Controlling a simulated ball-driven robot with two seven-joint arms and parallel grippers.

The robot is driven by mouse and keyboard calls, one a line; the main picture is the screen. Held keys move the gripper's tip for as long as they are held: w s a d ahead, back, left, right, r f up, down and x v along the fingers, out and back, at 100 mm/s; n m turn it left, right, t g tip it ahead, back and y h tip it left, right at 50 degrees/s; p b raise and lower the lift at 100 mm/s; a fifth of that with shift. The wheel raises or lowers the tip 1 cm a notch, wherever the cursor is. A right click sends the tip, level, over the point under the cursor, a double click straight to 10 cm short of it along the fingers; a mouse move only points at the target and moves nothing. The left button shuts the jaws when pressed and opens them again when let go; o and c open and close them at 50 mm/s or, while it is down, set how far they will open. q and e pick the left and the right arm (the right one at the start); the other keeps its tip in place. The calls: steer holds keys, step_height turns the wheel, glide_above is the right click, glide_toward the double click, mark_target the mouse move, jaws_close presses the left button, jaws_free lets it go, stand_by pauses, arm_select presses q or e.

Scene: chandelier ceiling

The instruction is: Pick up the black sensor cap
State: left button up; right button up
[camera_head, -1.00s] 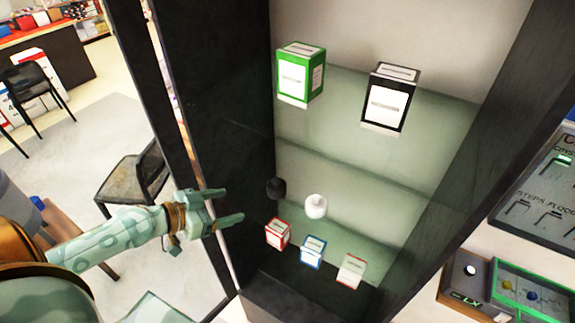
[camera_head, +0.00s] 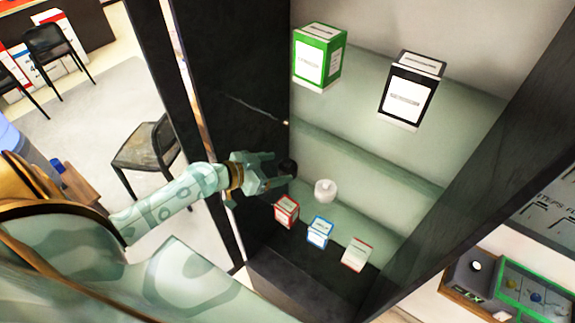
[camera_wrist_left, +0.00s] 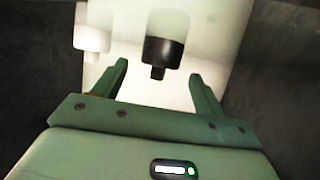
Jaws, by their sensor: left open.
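The black sensor cap (camera_head: 288,166) stands on the lower shelf of the dark cabinet, partly hidden behind my left gripper (camera_head: 280,168). In the left wrist view the black cap (camera_wrist_left: 163,50) shows ahead of the fingertips, roughly in line with the gap between them. My left gripper (camera_wrist_left: 158,70) is open and empty, with one finger on each side of that gap. Whether a finger touches the cap cannot be told. My right gripper is in neither view.
A white cap (camera_head: 325,191) stands right of the black one, close to my left gripper. Small red (camera_head: 287,211), blue (camera_head: 320,233) and red-edged (camera_head: 356,254) boxes stand in front. Green (camera_head: 319,58) and black (camera_head: 412,90) boxes stand higher. The cabinet's dark side wall (camera_head: 235,90) is at the left.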

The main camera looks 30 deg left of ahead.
mark_target(284, 166)
arm_select(q)
steer(key=x, duration=0.3)
steer(key=shift+w, duration=0.1)
steer(key=c, duration=1.1)
